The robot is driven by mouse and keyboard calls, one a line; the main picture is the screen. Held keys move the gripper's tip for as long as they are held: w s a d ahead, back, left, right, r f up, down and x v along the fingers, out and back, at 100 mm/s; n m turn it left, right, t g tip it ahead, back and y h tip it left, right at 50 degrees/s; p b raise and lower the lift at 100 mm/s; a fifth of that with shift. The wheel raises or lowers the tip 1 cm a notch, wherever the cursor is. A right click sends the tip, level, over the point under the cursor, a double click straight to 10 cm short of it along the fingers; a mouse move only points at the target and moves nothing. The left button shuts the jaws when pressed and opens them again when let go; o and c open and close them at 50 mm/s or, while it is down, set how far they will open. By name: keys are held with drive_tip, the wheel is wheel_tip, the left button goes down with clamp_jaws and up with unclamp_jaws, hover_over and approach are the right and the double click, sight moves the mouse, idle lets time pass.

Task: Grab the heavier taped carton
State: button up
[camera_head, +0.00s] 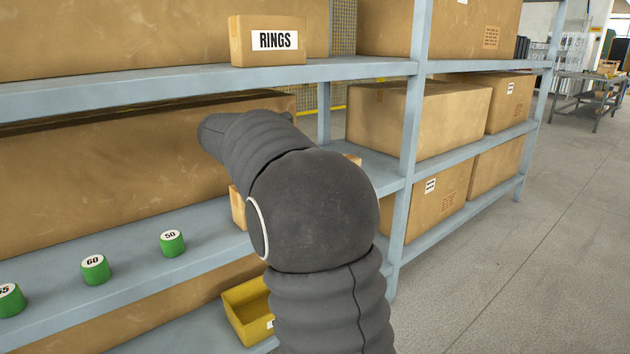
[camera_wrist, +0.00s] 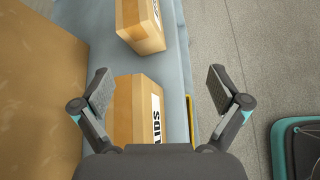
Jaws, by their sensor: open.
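In the wrist view, my gripper (camera_wrist: 160,88) is open and empty, with its fingers on either side of a small brown carton (camera_wrist: 128,108) with a white label that seems to read LIDS. I cannot tell if the fingers touch it. A second small carton (camera_wrist: 142,30) with a partly seen white label stands beyond it on the same shelf. In the head view, my arm hides my gripper and most of the small carton (camera_head: 238,208) on the middle shelf. Another small carton, labelled RINGS (camera_head: 268,40), stands on the upper shelf. The frames do not show which carton is heavier.
Large boxes (camera_head: 100,165) fill the shelf behind. Green weights marked 50 (camera_head: 171,243) and 60 (camera_head: 95,269) stand on the middle shelf (camera_head: 205,235), left of my arm. A yellow bin (camera_head: 245,318) sits lower down. The floor (camera_head: 540,220) at the right is clear.

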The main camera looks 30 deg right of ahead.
drive_tip(key=w+d+f+n, duration=0.1)
drive_tip(key=w+d, duration=0.1)
drive_tip(key=d, duration=0.3)
drive_tip(key=w+d+f+n+h+b, duration=0.1)
drive_tip(key=w+d+f, duration=0.1)
drive_tip(key=d, duration=0.4)
drive_tip(key=w+d+f+h+b, duration=0.1)
drive_tip(key=w+d+f, duration=0.1)
drive_tip(key=d, duration=0.4)
drive_tip(key=shift+w+f+n+g, duration=0.15)
drive_tip(key=shift+w+n+g, duration=0.25)
drive_tip(key=shift+w, duration=0.4)
drive_tip(key=shift+a, duration=0.1)
clamp_jaws()
drive_tip(key=r, duration=0.1)
drive_tip(key=r+p, duration=0.1)
drive_tip(key=r, duration=0.3)
drive_tip(key=shift+s+p, duration=0.3)
drive_tip(key=shift+p, duration=0.05)
drive_tip(key=s+d+r, duration=0.3)
drive_tip(key=s+r, duration=0.3)
drive_tip(key=s, duration=0.4)
drive_tip(key=shift+s+d+p, duration=0.15)
drive_tip(key=shift+s+p, duration=0.15)
drive_tip(key=shift+p, duration=0.05)
